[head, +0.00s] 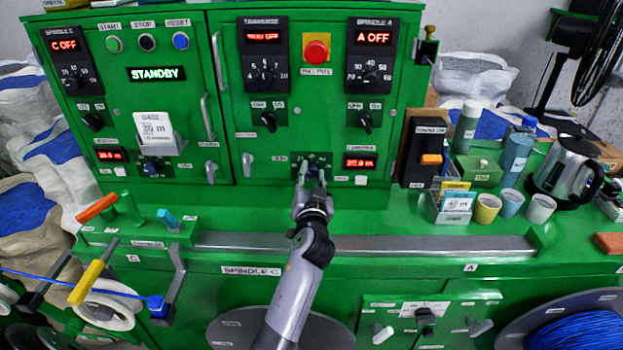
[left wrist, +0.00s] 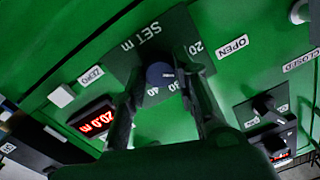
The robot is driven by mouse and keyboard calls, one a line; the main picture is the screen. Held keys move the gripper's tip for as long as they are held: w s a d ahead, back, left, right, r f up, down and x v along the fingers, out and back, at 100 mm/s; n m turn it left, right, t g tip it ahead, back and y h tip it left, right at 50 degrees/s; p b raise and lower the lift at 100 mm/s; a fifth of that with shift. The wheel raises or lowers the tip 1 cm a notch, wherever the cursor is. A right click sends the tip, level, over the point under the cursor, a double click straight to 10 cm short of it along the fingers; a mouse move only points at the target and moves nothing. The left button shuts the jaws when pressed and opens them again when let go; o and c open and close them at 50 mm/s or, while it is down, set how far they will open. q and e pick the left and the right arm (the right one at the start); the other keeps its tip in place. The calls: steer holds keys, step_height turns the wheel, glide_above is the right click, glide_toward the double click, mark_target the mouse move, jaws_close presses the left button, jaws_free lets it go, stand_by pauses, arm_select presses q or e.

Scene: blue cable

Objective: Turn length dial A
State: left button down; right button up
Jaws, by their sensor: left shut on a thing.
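Length dial A is a small dark blue knob on a dark plate marked SET m, seen in the left wrist view (left wrist: 160,72). Numbers 20, 30 and 40 show around it. In the head view the dial (head: 313,170) is mostly hidden by my gripper, at the lower middle of the right-hand green panel. My left gripper (head: 312,182) is shut on the dial, with one finger on each side of it in the left wrist view (left wrist: 163,78). The red length display (head: 360,162) beside the dial appears to read 20.0 m. My right gripper is not in view.
A rotary switch (head: 365,121) and the SPINDLE A speed dial (head: 371,74) sit above. A black box with an orange lever (head: 431,160) stands to the right. A green ledge (head: 370,215) runs below the panels. Cups (head: 487,209) and a kettle (head: 566,170) stand farther right.

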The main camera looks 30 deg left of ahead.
arm_select(q)
steer(key=m, duration=0.5)
steer(key=shift+m, duration=0.4)
steer(key=m, duration=0.4)
steer(key=shift+d+t+h+p, duration=0.1)
steer(key=shift+t+h+p, duration=0.2)
steer(key=shift+p, duration=0.05)
steer(key=shift+m, duration=0.6)
steer(key=shift+f+m, duration=0.1)
steer(key=shift+m, duration=0.2)
steer(key=c, duration=1.3)
jaws_free()
